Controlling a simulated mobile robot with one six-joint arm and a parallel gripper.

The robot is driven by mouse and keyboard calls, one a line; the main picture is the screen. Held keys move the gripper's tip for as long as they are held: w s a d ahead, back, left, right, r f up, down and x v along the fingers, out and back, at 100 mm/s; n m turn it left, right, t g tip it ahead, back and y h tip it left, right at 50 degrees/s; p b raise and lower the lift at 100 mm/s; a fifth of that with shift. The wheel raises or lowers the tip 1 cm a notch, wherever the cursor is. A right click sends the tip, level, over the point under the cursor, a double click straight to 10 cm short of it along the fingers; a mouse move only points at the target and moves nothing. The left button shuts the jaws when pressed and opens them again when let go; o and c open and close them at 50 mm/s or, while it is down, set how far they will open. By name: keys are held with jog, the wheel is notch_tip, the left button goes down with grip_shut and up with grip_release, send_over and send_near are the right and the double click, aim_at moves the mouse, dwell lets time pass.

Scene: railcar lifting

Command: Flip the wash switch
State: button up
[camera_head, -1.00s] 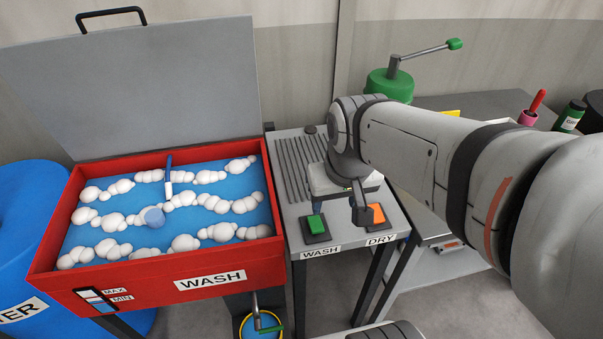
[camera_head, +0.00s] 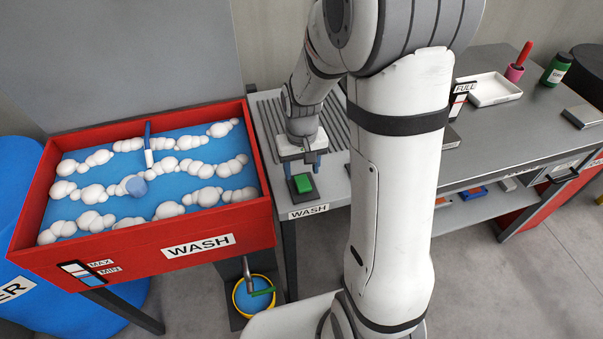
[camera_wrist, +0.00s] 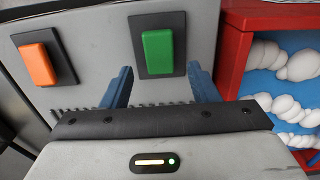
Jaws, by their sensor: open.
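The wash switch (camera_head: 303,183) is a green rocker on a dark plate, on the grey panel just behind the WASH label (camera_head: 309,211). In the wrist view the green switch (camera_wrist: 158,52) lies ahead of my fingers, centred slightly left of the gap between them. My gripper (camera_head: 302,168) points down over the panel at the switch's far edge, its blue fingers spread around an empty gap. In the wrist view my gripper (camera_wrist: 162,85) is open. Whether a finger touches the panel cannot be told.
An orange switch (camera_wrist: 38,64) sits beside the green one; my arm hides it in the head view. The red wash tub (camera_head: 150,255) with blue water and white foam stands directly left. A grey bench (camera_head: 500,130) with a white tray (camera_head: 489,89) lies to the right.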

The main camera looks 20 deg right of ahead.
aim_at(302, 181)
jog(key=shift+f, duration=1.75)
jog(key=c, duration=1)
jog(key=b, duration=0.1)
jog(key=t+b, duration=0.1)
jog(key=b, duration=0.1)
jog(key=shift+s+f+t, duration=0.2)
jog(key=shift+f+t, duration=0.05)
jog(key=shift+t, duration=0.05)
jog(key=t+b, duration=0.1)
jog(key=b, duration=0.1)
jog(key=t+b, duration=0.1)
jog(key=b, duration=0.1)
jog(key=shift+s+r, duration=0.15)
jog(key=shift+s, duration=0.1)
jog(key=shift+r, duration=0.15)
